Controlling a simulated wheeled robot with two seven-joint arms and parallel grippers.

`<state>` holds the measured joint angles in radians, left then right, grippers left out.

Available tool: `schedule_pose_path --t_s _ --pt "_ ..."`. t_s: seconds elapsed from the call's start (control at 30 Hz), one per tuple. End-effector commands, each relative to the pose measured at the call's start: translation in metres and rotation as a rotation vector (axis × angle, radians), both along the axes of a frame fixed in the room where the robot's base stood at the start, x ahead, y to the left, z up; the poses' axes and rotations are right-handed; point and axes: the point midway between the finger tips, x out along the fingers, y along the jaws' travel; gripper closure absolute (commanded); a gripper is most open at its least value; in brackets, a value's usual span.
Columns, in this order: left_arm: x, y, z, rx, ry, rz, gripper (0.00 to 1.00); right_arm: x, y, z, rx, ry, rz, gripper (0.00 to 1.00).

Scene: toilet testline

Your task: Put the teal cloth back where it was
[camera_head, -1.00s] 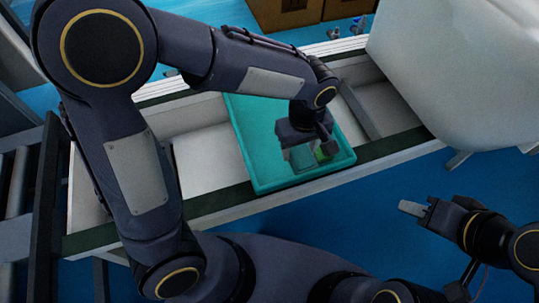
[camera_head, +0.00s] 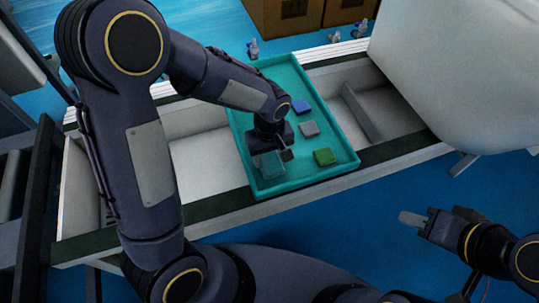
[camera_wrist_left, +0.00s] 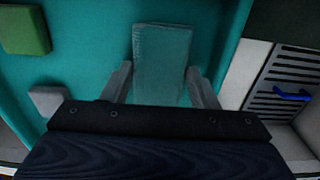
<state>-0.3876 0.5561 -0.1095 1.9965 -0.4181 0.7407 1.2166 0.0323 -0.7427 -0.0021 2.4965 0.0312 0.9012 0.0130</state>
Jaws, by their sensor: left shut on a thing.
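The teal cloth (camera_head: 272,164) is a small folded block, held between the fingers of my left gripper (camera_head: 273,156). In the left wrist view the teal cloth (camera_wrist_left: 162,62) sits between the two grey fingertips of my left gripper (camera_wrist_left: 160,82). It is over the near left part of the teal tray (camera_head: 345,150); whether it touches the tray floor I cannot tell. My right gripper (camera_head: 411,219) is at the lower right, away from the tray; its finger gap is not clear.
In the tray lie a green cloth (camera_head: 325,156), a grey cloth (camera_head: 309,128) and a blue cloth (camera_head: 301,106). The tray rests across a white-walled line with dark edges. A large white toilet body (camera_head: 455,75) stands at right. Spray bottles (camera_head: 253,49) stand behind.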

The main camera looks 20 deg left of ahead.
Motion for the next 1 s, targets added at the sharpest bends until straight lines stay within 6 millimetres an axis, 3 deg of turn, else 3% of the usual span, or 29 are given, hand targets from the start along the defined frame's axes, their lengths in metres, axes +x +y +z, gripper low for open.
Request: schedule_pose_path --t_s 0.27,0.3,0.43,0.77,0.87,1.0 --pt "0.000 0.000 -0.004 0.001 -0.001 0.001 0.68 0.000 0.000 -0.004 0.000 0.000 0.000 0.64" --pt "0.000 0.000 -0.002 0.000 -0.001 0.001 0.43 0.000 0.000 -0.002 0.000 0.000 0.000 0.64" --pt "0.000 0.000 -0.002 0.000 0.000 0.001 0.26 0.000 0.000 -0.002 0.000 0.000 0.000 0.64" --pt "0.000 0.000 0.002 0.000 -0.001 0.001 0.25 0.000 0.000 0.001 0.000 0.000 0.000 0.64" --pt "0.001 0.000 0.012 -0.002 -0.005 0.001 0.25 0.000 0.000 0.005 0.000 0.000 0.000 0.64" --pt "0.001 -0.001 0.040 -0.002 -0.005 0.001 0.25 0.000 0.000 0.015 0.000 0.000 0.000 0.64"
